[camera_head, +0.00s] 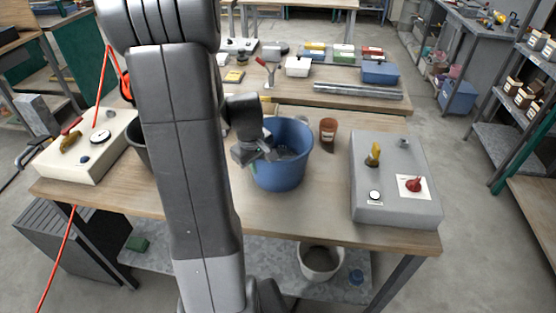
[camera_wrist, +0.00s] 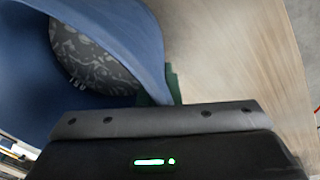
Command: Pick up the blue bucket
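The blue bucket (camera_head: 288,178) stands upright on the wooden table, with grey material inside. My gripper (camera_head: 262,158) is at the bucket's left rim, with one dark finger reaching over the rim into the opening. A small green piece shows just outside the wall, below the gripper. In the wrist view, the bucket (camera_wrist: 150,45) fills the upper left, with patterned grey contents in it. A dark green piece lies against the wall's end there, above the grey bar of my gripper. The frames do not show whether the fingers press on the wall.
A grey control box (camera_head: 395,205) stands right of the bucket, and a small brown pot (camera_head: 328,128) is behind it. A cream control box (camera_head: 88,150) is on the left, with a dark bucket (camera_head: 138,140) partly hidden by my arm. The table (camera_head: 320,215) is clear in front.

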